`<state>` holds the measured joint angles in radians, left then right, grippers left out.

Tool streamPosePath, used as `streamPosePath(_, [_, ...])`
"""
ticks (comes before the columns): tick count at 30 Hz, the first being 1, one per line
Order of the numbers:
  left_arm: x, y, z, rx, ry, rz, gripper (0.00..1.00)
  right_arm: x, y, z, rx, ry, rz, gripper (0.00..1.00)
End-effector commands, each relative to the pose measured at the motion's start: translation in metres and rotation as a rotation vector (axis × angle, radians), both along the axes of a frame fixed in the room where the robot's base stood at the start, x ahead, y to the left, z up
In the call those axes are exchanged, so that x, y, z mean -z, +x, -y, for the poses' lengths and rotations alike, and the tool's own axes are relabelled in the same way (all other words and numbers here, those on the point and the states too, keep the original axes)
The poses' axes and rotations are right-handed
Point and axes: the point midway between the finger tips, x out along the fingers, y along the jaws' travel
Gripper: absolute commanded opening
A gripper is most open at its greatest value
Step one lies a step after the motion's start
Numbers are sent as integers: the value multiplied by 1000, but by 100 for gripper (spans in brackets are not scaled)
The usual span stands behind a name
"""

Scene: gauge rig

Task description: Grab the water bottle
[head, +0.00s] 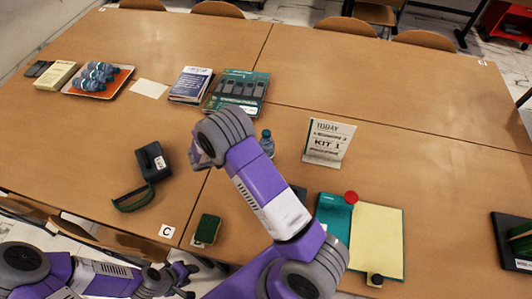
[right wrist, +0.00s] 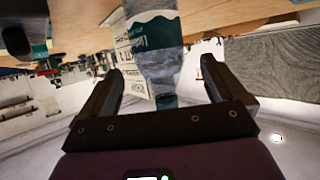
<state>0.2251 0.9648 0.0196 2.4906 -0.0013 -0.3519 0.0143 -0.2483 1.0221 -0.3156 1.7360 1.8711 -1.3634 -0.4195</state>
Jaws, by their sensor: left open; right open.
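My right gripper (right wrist: 161,66) is open, with a finger on each side of the bottle and gaps showing. Its fingers are hidden in the head view. My left gripper (head: 188,281) is open and empty at the table's near edge, lower left.
A sign stand (head: 328,142) stands right of the bottle. A teal and yellow folder (head: 375,240) lies nearer. A black box (head: 152,161) and a green sponge (head: 207,229) lie to the left. An orange tray (head: 98,82) and books (head: 191,84) are further back.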

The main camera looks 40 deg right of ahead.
Motion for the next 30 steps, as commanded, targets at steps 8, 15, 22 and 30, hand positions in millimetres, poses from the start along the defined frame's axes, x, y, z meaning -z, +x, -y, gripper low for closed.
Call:
streamPosePath(8, [3, 0, 0, 1, 0, 1, 43, 12, -4, 24, 2, -1, -1, 97])
streamPosePath(15, [10, 0, 0, 0, 0, 1, 43, 30, -9, 55, 3, -2, -1, 97])
streamPosePath(22, [10, 0, 0, 0, 0, 0, 43, 32, -9, 61, -1, -1, 0, 97])
streamPosePath(30, [10, 0, 0, 0, 0, 0, 43, 31, -9, 61, 0, -1, 0, 65])
